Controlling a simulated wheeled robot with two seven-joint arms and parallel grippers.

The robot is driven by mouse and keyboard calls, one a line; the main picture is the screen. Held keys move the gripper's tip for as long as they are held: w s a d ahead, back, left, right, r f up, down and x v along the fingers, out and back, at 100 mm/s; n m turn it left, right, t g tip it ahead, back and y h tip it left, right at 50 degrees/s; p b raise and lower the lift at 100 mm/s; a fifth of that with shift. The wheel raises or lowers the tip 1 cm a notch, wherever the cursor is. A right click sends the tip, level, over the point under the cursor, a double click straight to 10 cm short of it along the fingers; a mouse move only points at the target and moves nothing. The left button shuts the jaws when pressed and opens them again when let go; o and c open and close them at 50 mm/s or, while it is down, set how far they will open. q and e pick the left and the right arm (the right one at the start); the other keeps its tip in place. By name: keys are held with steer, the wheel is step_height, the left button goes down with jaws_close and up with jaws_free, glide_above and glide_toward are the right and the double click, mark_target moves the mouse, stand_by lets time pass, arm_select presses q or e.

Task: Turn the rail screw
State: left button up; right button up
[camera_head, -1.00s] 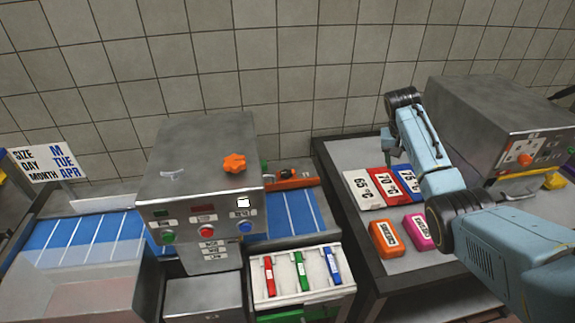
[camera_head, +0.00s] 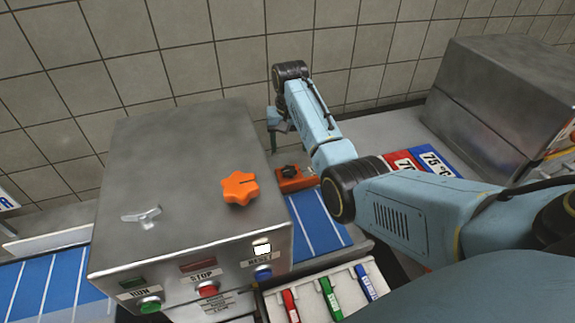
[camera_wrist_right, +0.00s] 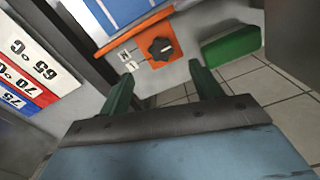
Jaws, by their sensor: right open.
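A black knob (camera_wrist_right: 160,48) with a white pointer mark sits on an orange block (camera_wrist_right: 145,57) in the right wrist view. The same block shows in the head view (camera_head: 297,183), behind the steel machine's right side, with the dark knob (camera_head: 289,171) on it. My right gripper (camera_wrist_right: 162,76) is open and empty, its two green fingers pointing toward the knob with a gap between. In the head view the right gripper (camera_head: 277,135) hangs above and behind the block. An orange star knob (camera_head: 240,188) sits on the machine's top. My left gripper is out of view.
The steel control box (camera_head: 185,150) with run, stop and reset buttons stands left of the arm. A blue belt (camera_head: 318,222) lies beside it. A tray (camera_head: 372,268) with coloured sticks is in front. Another steel box (camera_head: 500,100) stands at right.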

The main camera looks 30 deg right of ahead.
glide_above(289, 171)
step_height(289, 171, down, 4)
steer(key=shift+s+f, duration=0.15)
step_height(289, 171, down, 4)
steer(key=shift+r+b, duration=0.1)
steer(key=shift+b, duration=0.5)
steer(key=shift+f, duration=0.5)
steer(key=c, duration=1)
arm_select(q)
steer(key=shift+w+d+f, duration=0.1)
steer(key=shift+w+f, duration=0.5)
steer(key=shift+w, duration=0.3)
arm_select(e)
steer(key=shift+o, duration=0.2)
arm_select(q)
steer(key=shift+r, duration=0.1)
